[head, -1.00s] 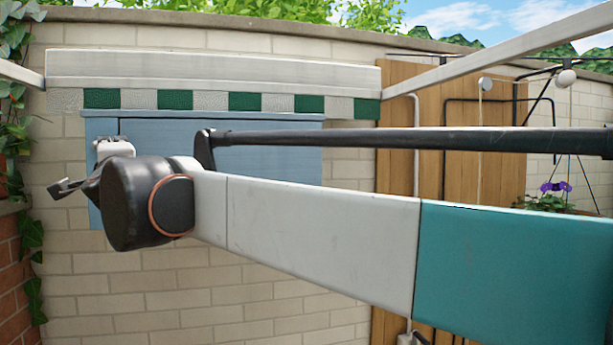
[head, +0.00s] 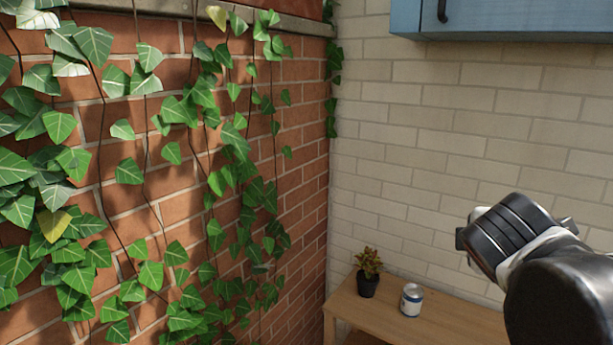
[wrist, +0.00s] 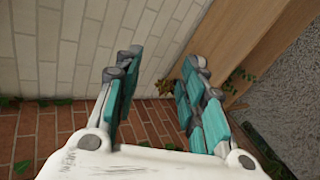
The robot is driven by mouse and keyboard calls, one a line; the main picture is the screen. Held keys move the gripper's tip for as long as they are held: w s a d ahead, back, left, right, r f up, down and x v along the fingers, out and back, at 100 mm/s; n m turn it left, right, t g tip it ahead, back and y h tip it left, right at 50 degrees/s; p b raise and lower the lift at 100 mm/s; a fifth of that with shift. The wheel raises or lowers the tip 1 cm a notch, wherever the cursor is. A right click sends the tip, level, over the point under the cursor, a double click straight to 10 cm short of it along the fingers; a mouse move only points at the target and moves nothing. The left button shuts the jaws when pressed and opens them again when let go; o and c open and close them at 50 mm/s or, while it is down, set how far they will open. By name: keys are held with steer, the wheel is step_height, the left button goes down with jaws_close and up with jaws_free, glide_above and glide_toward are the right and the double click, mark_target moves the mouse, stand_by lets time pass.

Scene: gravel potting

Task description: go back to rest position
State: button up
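My gripper (wrist: 158,62) shows in the wrist view with its two teal-padded fingers spread apart. Nothing is between them. The fingers point towards a pale brick wall and a strip of red brick, and they touch nothing that I can see. In the head view a dark rounded end part of my arm is at the lower right, in front of the pale wall. The fingers cannot be made out there.
A wooden table (head: 450,318) in the corner holds a small potted plant (head: 368,272) and a white-and-blue can (head: 411,299). A red brick wall with ivy (head: 235,150) stands at the left. A blue cabinet (head: 500,18) hangs at the upper right.

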steer(key=s+a+f+m+g+y+b, duration=0.1)
steer(key=s+a+f+m+y+b, duration=0.1)
steer(key=f, duration=0.7)
steer(key=s+a+f+m+g+y+b, duration=0.1)
steer(key=s+a+f+m+y+b, duration=0.1)
steer(key=s+a+f+m+b, duration=0.2)
steer(key=s+a+f+m+g+y+b, duration=0.1)
steer(key=s+a+f+m+b, duration=0.3)
steer(key=f+m, duration=0.4)
step_height(320, 180, down, 8)
steer(key=shift+s+r+y, duration=0.25)
steer(key=shift+s+y, duration=0.25)
steer(key=shift+s, duration=0.15)
steer(key=shift+a, duration=0.1)
